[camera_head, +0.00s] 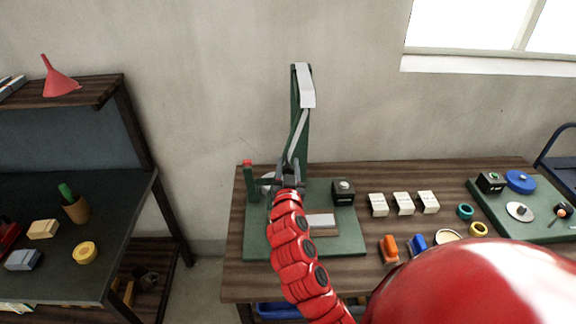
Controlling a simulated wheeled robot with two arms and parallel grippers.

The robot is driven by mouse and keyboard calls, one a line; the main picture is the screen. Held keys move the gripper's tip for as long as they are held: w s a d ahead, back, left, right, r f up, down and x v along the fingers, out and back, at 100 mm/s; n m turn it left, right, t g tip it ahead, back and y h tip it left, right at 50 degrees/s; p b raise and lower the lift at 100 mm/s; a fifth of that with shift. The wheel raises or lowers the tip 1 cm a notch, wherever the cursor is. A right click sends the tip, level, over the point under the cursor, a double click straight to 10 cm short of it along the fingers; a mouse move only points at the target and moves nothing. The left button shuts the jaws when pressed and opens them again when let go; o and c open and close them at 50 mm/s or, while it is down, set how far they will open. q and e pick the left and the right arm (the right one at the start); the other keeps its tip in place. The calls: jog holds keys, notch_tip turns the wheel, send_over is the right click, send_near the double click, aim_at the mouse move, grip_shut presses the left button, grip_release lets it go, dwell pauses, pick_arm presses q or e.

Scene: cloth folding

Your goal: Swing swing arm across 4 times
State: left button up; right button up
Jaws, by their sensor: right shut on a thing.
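The swing arm (303,120) is a tall green piece with a pale grey face and a bent top. It stands up from a green base plate (345,243) on the wooden table. My right gripper (282,178) is at the lower part of the swing arm and is shut on it. The gripper and my red arm hide the swing arm's foot and part of the plate. A short green post with a red tip (247,166) stands at the plate's left, beside the gripper. My left gripper is not in view.
A black box with a button (343,192) and a white-topped block (322,224) sit on the plate. White blocks (403,203), an orange piece (388,248) and a blue piece (416,243) lie to the right. A second green board (490,208) is farther right.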

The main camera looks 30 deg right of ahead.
grip_shut()
dwell(0.9)
